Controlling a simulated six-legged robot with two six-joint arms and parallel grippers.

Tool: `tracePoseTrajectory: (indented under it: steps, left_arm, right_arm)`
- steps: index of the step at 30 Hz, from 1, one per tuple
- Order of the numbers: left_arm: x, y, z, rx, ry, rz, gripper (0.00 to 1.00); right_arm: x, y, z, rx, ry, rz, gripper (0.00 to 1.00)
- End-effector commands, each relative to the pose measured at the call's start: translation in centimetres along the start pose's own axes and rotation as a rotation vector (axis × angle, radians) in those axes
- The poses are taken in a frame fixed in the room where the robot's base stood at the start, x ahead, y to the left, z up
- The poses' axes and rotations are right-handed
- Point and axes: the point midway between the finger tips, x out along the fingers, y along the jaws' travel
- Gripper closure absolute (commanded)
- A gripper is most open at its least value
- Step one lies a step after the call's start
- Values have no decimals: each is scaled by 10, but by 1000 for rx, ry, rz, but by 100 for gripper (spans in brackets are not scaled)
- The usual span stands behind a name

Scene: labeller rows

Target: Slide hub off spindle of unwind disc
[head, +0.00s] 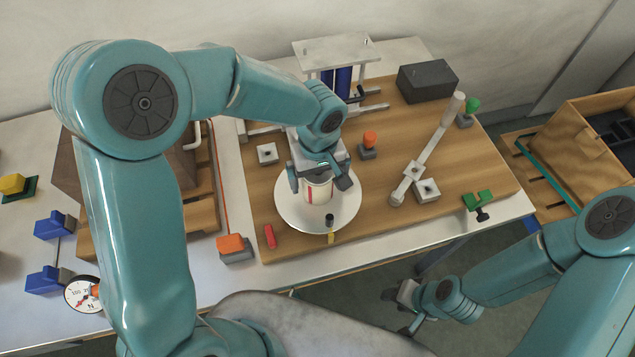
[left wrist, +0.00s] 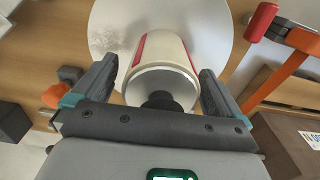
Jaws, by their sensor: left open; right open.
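The unwind disc (head: 345,208) is a round white plate lying on the wooden board. A white cylinder with red markings, seemingly the hub (head: 318,190), stands upright on it. In the left wrist view the hub (left wrist: 160,62) lies between the two fingers, and the disc (left wrist: 218,30) spreads behind it. A dark round end, likely the spindle (left wrist: 160,101), shows at the hub's near end. My left gripper (head: 319,180) is open, over the disc with its fingers either side of the hub; contact cannot be told. My right gripper (head: 400,308) is open and empty, off the table's front edge.
A white post-and-plate frame (head: 335,50) and a dark box (head: 427,80) stand at the back. A slanted pale bar (head: 435,145) lies to the right. An orange knob (head: 370,140) is close behind the disc. An orange-topped block (head: 233,246) sits front left.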

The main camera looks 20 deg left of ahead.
Motion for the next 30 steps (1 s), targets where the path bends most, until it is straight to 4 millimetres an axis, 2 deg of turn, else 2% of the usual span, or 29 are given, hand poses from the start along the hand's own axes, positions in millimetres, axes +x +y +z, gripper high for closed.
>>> tracePoseTrajectory:
  steps: [3, 5, 6, 9, 30]
  left_arm:
    - [-1, 0, 0, 0, 0, 0, 0]
    - [-1, 0, 0, 0, 0, 0, 20]
    - [-1, 0, 0, 0, 0, 0, 33]
    - [-1, 0, 0, 0, 0, 0, 60]
    - [-28, 0, 0, 1, 1, 1, 60]
  right_arm:
    - [-1, 0, 0, 0, 0, 0, 57]
    - [-1, 0, 0, 0, 0, 0, 57]
    - [-1, 0, 0, 0, 0, 0, 57]
    - [-1, 0, 0, 0, 0, 0, 57]
    - [-17, -6, 0, 0, 0, 0, 57]
